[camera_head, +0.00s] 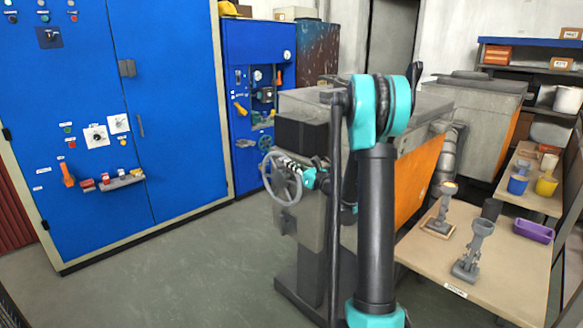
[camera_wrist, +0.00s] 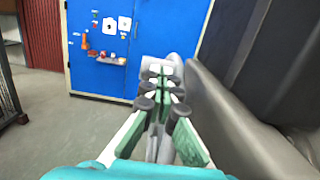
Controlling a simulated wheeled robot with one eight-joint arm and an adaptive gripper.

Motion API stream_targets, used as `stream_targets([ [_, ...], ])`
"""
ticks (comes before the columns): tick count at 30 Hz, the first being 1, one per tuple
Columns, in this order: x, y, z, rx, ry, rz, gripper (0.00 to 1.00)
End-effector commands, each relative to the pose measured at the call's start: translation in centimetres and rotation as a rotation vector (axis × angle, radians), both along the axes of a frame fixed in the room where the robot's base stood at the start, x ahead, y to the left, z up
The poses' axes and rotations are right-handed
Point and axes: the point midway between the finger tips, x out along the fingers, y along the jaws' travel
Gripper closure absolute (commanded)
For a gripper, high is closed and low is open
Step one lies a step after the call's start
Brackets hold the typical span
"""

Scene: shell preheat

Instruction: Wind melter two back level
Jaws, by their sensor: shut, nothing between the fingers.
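The nearer melter is a grey box (camera_head: 308,104) with an orange side (camera_head: 418,180) and a grey handwheel (camera_head: 270,179) on its front. It looks about level. I see no label telling which melter is two. My gripper (camera_head: 292,165) is at the right part of the handwheel and overlaps it in the head view; I cannot tell whether they touch. In the wrist view my gripper (camera_wrist: 160,90) is shut, its fingers together and empty. A large grey curved surface fills the right of that view, close to the fingers.
A second grey melter (camera_head: 482,110) stands behind at the right. Tall blue cabinets (camera_head: 170,120) stand at the left. The floor (camera_head: 180,275) before them is clear.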

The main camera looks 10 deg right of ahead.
Motion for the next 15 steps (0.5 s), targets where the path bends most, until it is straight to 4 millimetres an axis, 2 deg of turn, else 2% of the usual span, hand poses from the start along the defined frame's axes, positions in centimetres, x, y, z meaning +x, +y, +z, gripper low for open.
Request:
stream_targets([
  [8,1.6,1.3,1.5,-0.093,0.126,0.002,1.00],
  [12,3.2,2.5,2.3,-0.097,0.133,0.001,1.00],
  [15,3.7,2.7,2.5,-0.096,0.132,0.000,1.00],
])
